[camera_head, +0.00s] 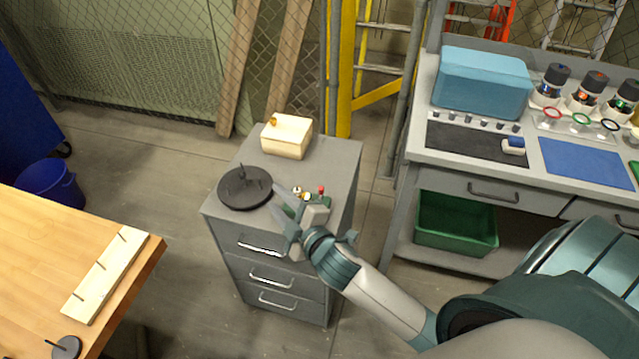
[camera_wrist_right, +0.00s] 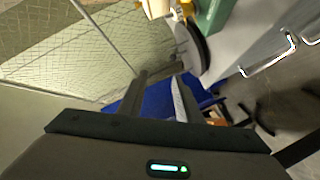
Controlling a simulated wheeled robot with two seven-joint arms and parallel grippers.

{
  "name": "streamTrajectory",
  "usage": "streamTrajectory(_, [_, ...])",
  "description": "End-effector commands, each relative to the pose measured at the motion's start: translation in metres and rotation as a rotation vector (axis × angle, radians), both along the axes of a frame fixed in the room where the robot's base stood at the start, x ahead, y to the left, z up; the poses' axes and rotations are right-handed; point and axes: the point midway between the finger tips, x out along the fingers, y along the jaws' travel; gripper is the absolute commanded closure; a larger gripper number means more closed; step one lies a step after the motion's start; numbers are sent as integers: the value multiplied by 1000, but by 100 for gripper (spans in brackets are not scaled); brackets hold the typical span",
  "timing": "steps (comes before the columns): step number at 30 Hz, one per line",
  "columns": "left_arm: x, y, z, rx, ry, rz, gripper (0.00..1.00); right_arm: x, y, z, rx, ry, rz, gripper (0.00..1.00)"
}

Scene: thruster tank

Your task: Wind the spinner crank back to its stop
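The spinner crank appears to be the dark round disc (camera_head: 245,192) with a short upright post, on top of the grey drawer cabinet. It also shows edge-on near the top of the right wrist view (camera_wrist_right: 190,48). My right gripper (camera_head: 279,218) is at the cabinet's front edge, just right of and nearer than the disc. In the right wrist view its two fingers (camera_wrist_right: 160,76) stand apart with nothing held between them. The fingers look apart from the disc, though exact contact is hard to judge. My left gripper is not in view. No stop can be made out.
A cream box (camera_head: 287,138) with an orange knob is behind the disc. A small green unit with a red knob (camera_head: 320,190) is right of it, partly behind my gripper. A wooden table (camera_head: 60,235) is at left, a grey workbench (camera_head: 430,150) at right.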

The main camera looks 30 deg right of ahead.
Motion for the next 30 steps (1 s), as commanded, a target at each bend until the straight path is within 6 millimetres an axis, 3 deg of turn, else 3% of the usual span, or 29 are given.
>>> streamTrajectory(4, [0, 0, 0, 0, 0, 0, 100, 36, 33, 79, -243, -297, 166, 69])
streamTrajectory(9, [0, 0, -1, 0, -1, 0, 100, 44, 88, 157, -584, -668, 374, 69])
streamTrajectory(14, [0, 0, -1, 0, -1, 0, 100, 28, 140, 195, -922, -998, 572, 69])
streamTrajectory(18, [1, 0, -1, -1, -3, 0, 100, 8, 172, 197, -1224, -1268, 754, 69])
streamTrajectory(23, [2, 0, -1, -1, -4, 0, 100, -9, 182, 171, -1564, -1541, 991, 69])
streamTrajectory(26, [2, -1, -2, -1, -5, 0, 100, -13, 170, 145, -1766, -1684, 1164, 69])
streamTrajectory(30, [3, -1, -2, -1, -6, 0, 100, -7, 128, 110, -2020, -1834, 1455, 69])
